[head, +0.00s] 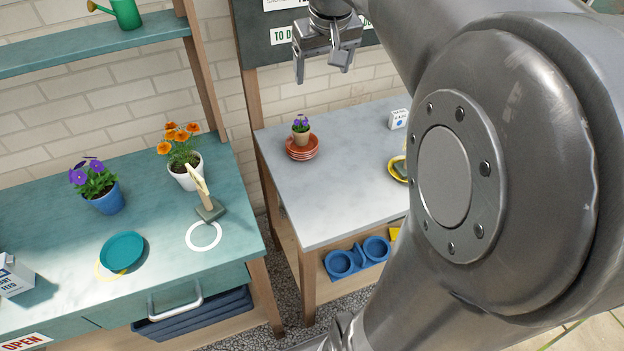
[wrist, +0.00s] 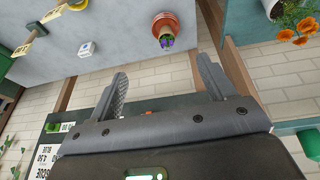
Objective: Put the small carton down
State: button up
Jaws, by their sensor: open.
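The small white carton (head: 398,119) stands on the grey table (head: 340,200) near its back edge, partly beside my arm in the head view. It also shows in the wrist view (wrist: 86,48), on the table and apart from my gripper. My gripper (head: 322,72) is open and empty, raised in front of the wall and the dark board, up and left of the carton in the head view. Its two fingers show spread apart in the wrist view (wrist: 163,74), with nothing between them.
Terracotta saucers (head: 301,154) with a small potted violet stand on the grey table. A yellow dish (head: 396,171) is partly hidden by my arm. The teal bench (head: 60,235) holds flowerpots, a blue-green plate and a larger carton (head: 14,277). The grey table's front left is clear.

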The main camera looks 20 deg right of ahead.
jog(key=s+a+f+t, duration=0.1)
jog(key=s+a+f, duration=0.3)
jog(key=s, duration=0.5)
jog(key=s+a+f, duration=0.4)
jog(key=s+a, duration=0.2)
jog(key=s, duration=0.4)
jog(key=shift+s+f+t+y, duration=0.25)
jog(key=shift+t+y, duration=0.15)
jog(key=shift+a, duration=0.1)
